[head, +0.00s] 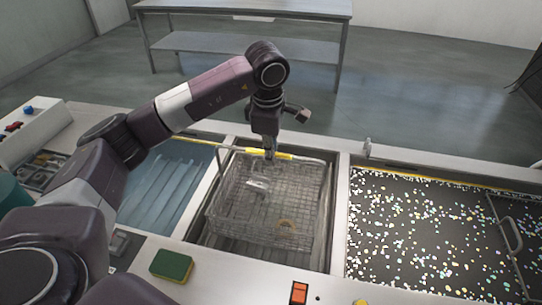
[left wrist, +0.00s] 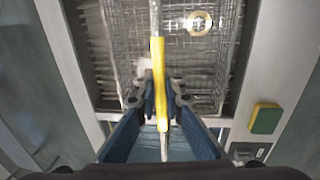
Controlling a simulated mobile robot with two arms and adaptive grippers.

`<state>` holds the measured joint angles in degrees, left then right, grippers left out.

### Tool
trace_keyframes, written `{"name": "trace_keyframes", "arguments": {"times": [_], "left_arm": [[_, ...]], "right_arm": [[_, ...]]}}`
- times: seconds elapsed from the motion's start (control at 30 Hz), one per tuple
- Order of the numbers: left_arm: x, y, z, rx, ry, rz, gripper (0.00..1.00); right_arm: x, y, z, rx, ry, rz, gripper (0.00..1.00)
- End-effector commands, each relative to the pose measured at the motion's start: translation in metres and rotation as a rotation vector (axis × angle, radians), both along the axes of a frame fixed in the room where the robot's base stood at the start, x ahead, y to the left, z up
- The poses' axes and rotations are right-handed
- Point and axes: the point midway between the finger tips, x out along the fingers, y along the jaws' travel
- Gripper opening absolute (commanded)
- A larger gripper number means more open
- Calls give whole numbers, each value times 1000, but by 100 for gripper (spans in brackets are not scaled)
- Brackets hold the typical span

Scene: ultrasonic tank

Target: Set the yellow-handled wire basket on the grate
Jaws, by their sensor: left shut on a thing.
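The wire basket (head: 268,210) is a wide mesh box with a yellow-sleeved handle (head: 290,157) across its top. It is at the middle bay of the counter, and a tan ring (head: 287,225) and a pale metal piece (head: 257,184) show in it. My left gripper (head: 270,152) is shut on the yellow handle from above; the left wrist view also shows the yellow sleeve (left wrist: 158,75) between the fingers. A grey slatted surface, seemingly the grate (head: 240,244), shows beneath the basket's near side. I cannot tell whether the basket touches it. My right gripper is out of view.
A bay with blue liquid (head: 160,192) lies left of the basket. A bay covered with pale floating bits (head: 425,235) lies right. A green-yellow sponge (head: 171,265) and an orange switch (head: 299,292) sit on the front ledge. The bay's rims surround the basket closely.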

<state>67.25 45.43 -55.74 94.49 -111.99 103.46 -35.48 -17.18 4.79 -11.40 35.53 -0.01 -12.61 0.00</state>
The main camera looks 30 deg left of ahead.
Motion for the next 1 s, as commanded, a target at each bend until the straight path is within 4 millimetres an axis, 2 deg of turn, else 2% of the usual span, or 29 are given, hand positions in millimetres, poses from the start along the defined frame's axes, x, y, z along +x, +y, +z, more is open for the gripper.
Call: {"name": "trace_keyframes", "arguments": {"times": [0.13,0.4,0.43,0.6,0.87,1.0], "left_arm": [[0,0,-13,0,-3,0,0],[1,0,-15,-1,-4,0,0],[0,0,-17,1,0,-1,10],[0,0,-17,1,1,-1,26],[0,0,-16,1,1,-1,26],[-1,-1,-6,-1,-2,0,26]], "right_arm": [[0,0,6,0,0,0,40],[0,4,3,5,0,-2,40],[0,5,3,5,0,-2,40],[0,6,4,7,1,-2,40],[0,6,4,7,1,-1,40],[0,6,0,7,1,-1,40]]}}
